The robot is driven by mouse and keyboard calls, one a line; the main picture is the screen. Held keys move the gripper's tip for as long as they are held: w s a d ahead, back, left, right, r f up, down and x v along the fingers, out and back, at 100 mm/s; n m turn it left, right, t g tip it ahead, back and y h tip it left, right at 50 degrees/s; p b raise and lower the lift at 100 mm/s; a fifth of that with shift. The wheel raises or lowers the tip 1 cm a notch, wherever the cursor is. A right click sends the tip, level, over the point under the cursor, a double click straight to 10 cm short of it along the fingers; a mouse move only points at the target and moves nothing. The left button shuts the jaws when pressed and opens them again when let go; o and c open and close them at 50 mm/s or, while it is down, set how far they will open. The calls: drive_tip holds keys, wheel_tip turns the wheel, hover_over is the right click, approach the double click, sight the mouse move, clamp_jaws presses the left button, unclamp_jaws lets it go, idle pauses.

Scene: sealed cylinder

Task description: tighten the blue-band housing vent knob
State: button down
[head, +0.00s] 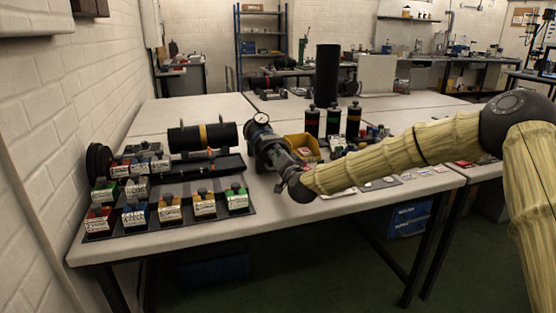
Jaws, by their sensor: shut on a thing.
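A dark grey cylindrical housing (265,147) with a round white-faced gauge (261,118) on top lies near the middle of the table. My gripper (283,177) is at its near end, below and right of the gauge. It is shut on a small part there, which looks like the vent knob. The knob itself is hidden behind the jaws and wrist. The band colour on this housing is too small to tell.
A dark tray (190,222) with several labelled, knobbed blocks stands at the left front. A yellow bin (302,146) and three banded black cylinders (333,121) stand right of the housing. A black cylinder with a yellow band (203,137) lies to its left.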

drive_tip(key=m, duration=0.1)
drive_tip(key=m+b, duration=0.1)
drive_tip(key=m, duration=0.1)
drive_tip(key=m+b, duration=0.1)
drive_tip(key=shift+f+m, duration=0.3)
drive_tip(key=m+b, duration=0.3)
drive_tip(key=m, duration=0.1)
drive_tip(key=shift+m, duration=0.3)
drive_tip(key=m+b, duration=0.3)
drive_tip(key=m, duration=0.2)
drive_tip(key=shift+r+m+b, duration=0.2)
drive_tip(key=shift+m+b, duration=0.95)
drive_tip(key=shift+m, duration=0.35)
drive_tip(key=c, duration=1.5)
unclamp_jaws()
drive_tip(key=shift+r, duration=0.1)
drive_tip(key=shift+s, duration=0.1)
